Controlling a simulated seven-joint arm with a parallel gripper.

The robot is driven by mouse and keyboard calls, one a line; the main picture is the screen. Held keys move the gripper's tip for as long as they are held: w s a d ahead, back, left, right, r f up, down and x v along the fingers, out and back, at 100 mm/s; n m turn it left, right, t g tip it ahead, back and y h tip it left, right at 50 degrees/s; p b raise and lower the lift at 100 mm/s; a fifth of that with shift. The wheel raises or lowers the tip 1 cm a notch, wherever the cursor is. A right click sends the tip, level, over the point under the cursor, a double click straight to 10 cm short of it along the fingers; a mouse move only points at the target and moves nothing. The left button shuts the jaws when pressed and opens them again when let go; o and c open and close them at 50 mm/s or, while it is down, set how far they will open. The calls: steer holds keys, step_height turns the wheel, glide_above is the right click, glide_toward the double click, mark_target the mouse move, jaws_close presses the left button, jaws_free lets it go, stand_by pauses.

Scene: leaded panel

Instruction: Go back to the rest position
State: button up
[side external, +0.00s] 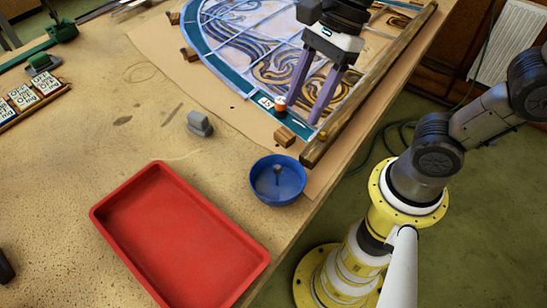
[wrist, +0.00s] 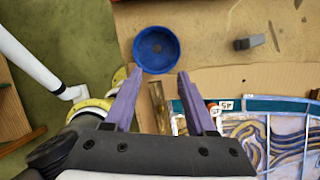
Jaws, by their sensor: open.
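My gripper (side external: 304,112) is open with nothing between its purple fingers. It is above the near end of the leaded panel (side external: 240,70), close to the wooden bar along the panel's right side. In the wrist view my gripper (wrist: 160,72) has its fingers spread, with the blue bowl (wrist: 139,48) beyond the tips. The panel's teal border (wrist: 260,104) and swirled glass show to the right there. A small red-and-white piece (side external: 280,104) is beside one finger on the border. Whether the fingertips touch the panel is unclear.
The blue bowl (side external: 262,191) holds a small grey object (side external: 277,173). A red tray (side external: 180,235) lies at the front. The wooden bar (side external: 375,85), wooden block (side external: 284,137) and grey block (side external: 199,123) are obstacles. Number tiles (side external: 22,97) sit at left. Bare bench lies left of the panel.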

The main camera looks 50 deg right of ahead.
steer(key=s+d+n+t+h, duration=0.4)
steer(key=d+n, duration=0.8)
steer(key=n, duration=0.9)
steer(key=shift+s+f, duration=0.2)
steer(key=shift+s, duration=0.4)
